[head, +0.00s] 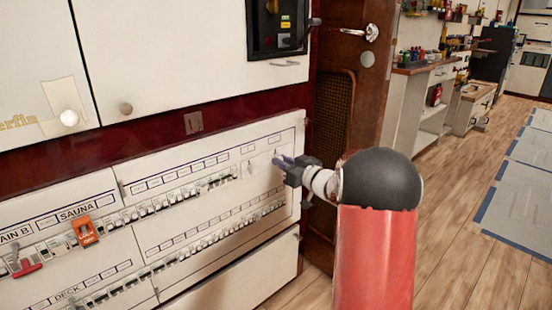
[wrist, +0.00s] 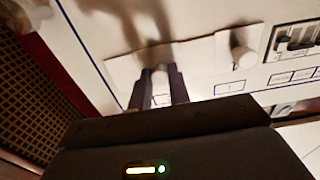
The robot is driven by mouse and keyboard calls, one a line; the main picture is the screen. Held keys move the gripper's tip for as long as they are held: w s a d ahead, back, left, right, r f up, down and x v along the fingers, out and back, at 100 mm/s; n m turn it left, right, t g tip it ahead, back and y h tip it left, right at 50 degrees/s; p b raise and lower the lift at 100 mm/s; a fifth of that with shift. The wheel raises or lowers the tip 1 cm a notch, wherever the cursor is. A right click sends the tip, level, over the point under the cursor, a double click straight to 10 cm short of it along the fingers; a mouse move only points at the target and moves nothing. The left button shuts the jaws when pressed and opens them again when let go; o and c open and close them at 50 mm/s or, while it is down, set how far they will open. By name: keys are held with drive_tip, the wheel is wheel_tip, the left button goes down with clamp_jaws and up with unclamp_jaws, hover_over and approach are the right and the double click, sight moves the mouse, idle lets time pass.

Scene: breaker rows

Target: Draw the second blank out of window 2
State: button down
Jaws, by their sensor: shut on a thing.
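The white breaker panel (head: 270,178) has rows of switches and blue-outlined label strips. My gripper (head: 283,160) is at the right end of its upper row. In the wrist view my gripper (wrist: 158,76) is shut on the small knob of a white blank plate (wrist: 120,68). The fingers hide most of that knob. Another white blank (wrist: 225,68) with a round knob sits to its right, beside the dark breaker switches (wrist: 298,38). I cannot tell whether the held blank is flush with the panel or lifted off it.
An orange tag (head: 84,231) and a red-handled piece (head: 25,268) are on the left panel. White cupboard doors (head: 180,50) hang above. A wooden door (head: 345,85) with a mesh inset stands just right of the panel. Open wooden floor (head: 450,240) lies to the right.

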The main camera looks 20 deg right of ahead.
drive_tip(key=shift+s, duration=0.1)
drive_tip(key=v, duration=1)
idle(1.1)
drive_tip(key=shift+r, duration=0.1)
